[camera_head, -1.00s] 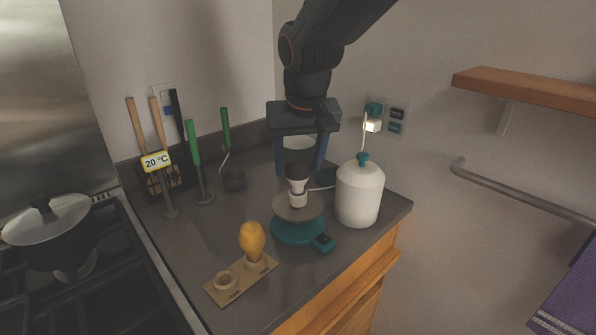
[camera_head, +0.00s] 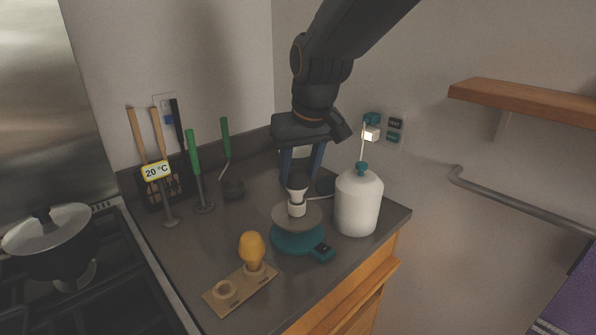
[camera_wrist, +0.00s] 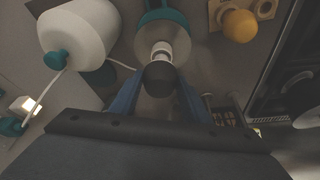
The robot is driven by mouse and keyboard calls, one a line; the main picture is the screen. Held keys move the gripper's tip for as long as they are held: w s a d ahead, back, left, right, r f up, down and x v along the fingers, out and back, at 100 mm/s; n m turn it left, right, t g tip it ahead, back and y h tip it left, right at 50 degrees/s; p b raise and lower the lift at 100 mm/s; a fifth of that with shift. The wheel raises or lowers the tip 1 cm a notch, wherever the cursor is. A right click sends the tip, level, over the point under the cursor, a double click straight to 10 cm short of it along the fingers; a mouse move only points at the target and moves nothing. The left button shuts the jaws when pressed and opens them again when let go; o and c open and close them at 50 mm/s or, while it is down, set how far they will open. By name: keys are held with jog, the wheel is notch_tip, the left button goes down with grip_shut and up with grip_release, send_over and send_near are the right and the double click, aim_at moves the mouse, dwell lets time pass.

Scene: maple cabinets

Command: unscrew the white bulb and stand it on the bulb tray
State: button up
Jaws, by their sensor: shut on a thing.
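The lamp has a round teal base (camera_head: 290,240) with a grey disc on it and a white socket (camera_head: 297,209) at its middle. The white bulb (camera_head: 297,194) is upright at the socket; its upper part looks dark between my fingers. I cannot tell whether its thread is still engaged. My gripper (camera_head: 298,180) points down from above, shut on the bulb; in the wrist view the bulb's dark round top (camera_wrist: 160,78) lies between the blue fingers. The wooden bulb tray (camera_head: 241,289) lies front left, with an orange bulb (camera_head: 252,247) standing in one ring and the other ring (camera_head: 225,289) empty.
A white bottle-like container (camera_head: 358,203) with a teal cap stands close right of the lamp. A utensil rack (camera_head: 166,190) with a 20 °C tag is back left. A pot (camera_head: 48,240) sits on the stove. Counter between lamp and tray is clear.

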jog(key=shift+w+d+n+g+y+b, duration=0.1)
jog(key=shift+n+g+y+b, duration=0.15)
jog(key=shift+n+b, duration=0.5)
jog(key=shift+d+n+g+y+b, duration=0.1)
jog(key=shift+n+g+y+b, duration=0.2)
jog(key=shift+n, duration=0.85)
jog(key=shift+n, duration=0.3)
jog(key=shift+w+f+n+g+y+b, duration=0.15)
jog(key=shift+n+g+y+b, duration=0.2)
jog(key=shift+n+b, duration=0.85)
jog(key=shift+n+g+b, duration=0.5)
jog(key=shift+n+b, duration=0.1)
jog(key=shift+n, duration=0.9)
jog(key=n, duration=0.2)
jog(key=n+g+b, duration=0.1)
jog(key=n, duration=0.1)
jog(key=shift+w, duration=0.25)
jog(key=shift+n+g, duration=0.5)
jog(key=shift+n, duration=0.5)
